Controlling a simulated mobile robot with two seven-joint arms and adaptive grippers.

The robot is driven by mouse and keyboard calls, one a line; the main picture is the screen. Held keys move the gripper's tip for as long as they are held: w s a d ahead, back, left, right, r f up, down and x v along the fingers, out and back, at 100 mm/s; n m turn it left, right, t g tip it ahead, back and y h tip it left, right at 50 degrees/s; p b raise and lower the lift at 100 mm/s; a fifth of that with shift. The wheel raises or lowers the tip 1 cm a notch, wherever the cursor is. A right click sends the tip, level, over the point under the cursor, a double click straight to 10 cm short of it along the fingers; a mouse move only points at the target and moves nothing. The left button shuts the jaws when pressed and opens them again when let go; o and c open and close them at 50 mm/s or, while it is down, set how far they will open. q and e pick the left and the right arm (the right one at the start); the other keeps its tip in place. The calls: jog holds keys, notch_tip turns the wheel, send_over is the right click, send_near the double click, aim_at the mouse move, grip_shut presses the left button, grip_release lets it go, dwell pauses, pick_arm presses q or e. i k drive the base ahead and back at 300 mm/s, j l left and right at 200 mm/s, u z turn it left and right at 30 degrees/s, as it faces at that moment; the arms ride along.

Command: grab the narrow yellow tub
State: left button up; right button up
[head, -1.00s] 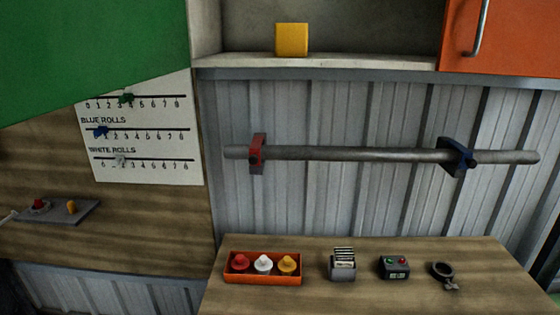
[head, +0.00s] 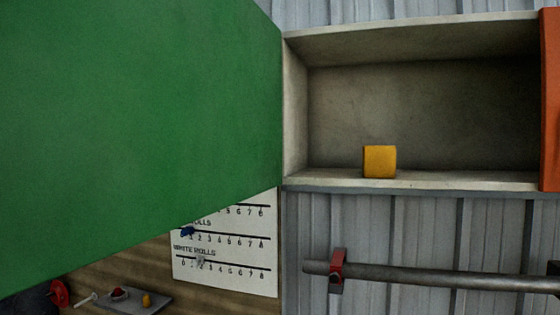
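A small yellow block-shaped tub (head: 380,162) stands on the floor of an open wall cabinet (head: 430,183), near its front edge and left of the cabinet's middle. It is the only thing that shows in the cabinet. Its top is not visible from here. Neither of my grippers is in view.
A large green door (head: 150,130) stands open on the left and hides part of the wall. An orange door (head: 550,100) is at the right edge. Below the cabinet a grey bar (head: 430,278) runs along the wall in a red bracket (head: 337,268). A marked chart (head: 225,250) hangs lower left.

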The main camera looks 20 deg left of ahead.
aim_at(379, 162)
jog(key=j+z, duration=0.2)
jog(key=j, duration=0.4)
jog(key=j+z, duration=0.15)
jog(key=j, duration=0.45)
jog(key=k+j+z, duration=0.2)
jog(key=j, duration=0.35)
jog(key=k+l, duration=0.2)
jog(key=l, duration=0.15)
jog(key=k+l, duration=0.15)
jog(key=l, duration=0.2)
